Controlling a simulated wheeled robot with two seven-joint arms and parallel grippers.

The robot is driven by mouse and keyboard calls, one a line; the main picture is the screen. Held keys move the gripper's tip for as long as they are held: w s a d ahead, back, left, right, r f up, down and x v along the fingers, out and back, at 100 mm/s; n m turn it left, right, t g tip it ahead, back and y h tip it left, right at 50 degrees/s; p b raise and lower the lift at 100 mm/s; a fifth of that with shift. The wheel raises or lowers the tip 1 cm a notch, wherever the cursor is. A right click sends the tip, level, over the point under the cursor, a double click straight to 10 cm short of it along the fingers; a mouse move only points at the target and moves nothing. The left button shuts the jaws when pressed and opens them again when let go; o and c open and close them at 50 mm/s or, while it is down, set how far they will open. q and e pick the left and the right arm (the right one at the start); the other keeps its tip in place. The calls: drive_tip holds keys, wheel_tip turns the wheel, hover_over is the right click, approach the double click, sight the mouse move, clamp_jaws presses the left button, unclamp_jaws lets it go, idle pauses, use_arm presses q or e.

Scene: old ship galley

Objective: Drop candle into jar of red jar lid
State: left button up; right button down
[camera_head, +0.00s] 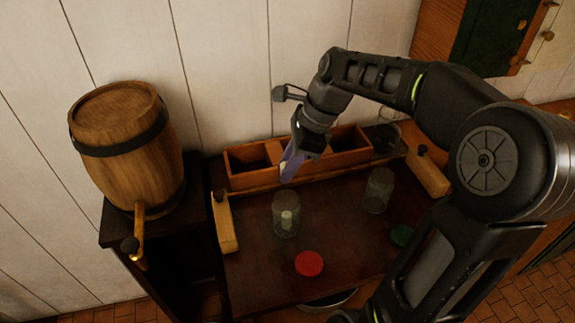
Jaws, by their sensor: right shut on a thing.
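The red jar lid (309,263) lies flat on the dark table. Behind it, slightly left, stands a clear glass jar (286,214) with a small pale thing inside, seen through the glass. My right gripper (293,162) is above and behind this jar, near the wooden box. It is shut on a slim, pale lavender thing (289,168), which looks like the candle. The candle is partly covered by the gripper. A second glass jar (379,190) stands to the right, with a green lid (402,236) in front of it. My left gripper is out of view.
A wooden box with compartments (245,180) stands at the table's back edge. Pale wooden blocks (224,222) flank the table. A barrel with a tap (126,150) stands at left. My right arm covers the table's right side.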

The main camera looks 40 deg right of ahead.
wheel_tip(320, 180, down, 6)
drive_tip(key=b, duration=0.5)
drive_tip(key=shift+f, duration=0.25)
idle(0.5)
drive_tip(key=c, duration=1.1)
unclamp_jaws()
drive_tip(key=shift+c, duration=0.2)
drive_tip(key=v, duration=0.7)
drive_tip(key=shift+d+r, duration=0.15)
drive_tip(key=shift+r, duration=0.15)
